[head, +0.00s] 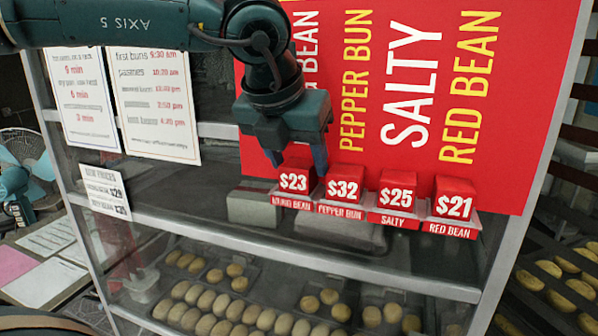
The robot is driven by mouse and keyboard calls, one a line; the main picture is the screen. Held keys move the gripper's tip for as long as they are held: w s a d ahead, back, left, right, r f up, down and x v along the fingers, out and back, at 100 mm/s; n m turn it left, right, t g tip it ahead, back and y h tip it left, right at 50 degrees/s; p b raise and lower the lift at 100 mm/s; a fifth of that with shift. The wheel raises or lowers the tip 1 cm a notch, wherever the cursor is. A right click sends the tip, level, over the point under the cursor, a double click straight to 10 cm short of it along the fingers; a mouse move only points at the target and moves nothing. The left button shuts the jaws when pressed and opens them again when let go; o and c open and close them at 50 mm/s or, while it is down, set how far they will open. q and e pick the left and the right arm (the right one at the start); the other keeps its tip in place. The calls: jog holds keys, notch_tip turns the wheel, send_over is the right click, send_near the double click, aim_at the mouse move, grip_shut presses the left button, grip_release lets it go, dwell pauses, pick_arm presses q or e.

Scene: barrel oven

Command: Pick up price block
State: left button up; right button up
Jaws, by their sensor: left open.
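Several red price blocks with white numbers stand in a row on the shelf's upper ledge. From left they are the $23 block (294,181), the $32 block (344,187), the $25 block (396,194) and the $21 block (454,202). Each sits in a labelled holder. My left gripper (296,163) points down, open, directly over the $23 block. Its right finger reaches down between the $23 and $32 blocks. Its left finger is at the upper left of the $23 block; contact cannot be told. My right gripper is not in view.
A red sign board (400,100) stands right behind the blocks. Glass and a metal-framed shelf (300,262) lie below, with trays of buns (215,302) inside. White notices (155,105) hang at left. A fan (22,150) stands at far left.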

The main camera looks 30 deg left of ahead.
pick_arm(q)
jog(key=shift+c, duration=0.4)
jog(key=shift+c, duration=1.4)
jog(key=c, duration=0.3)
jog(key=shift+c, duration=0.6)
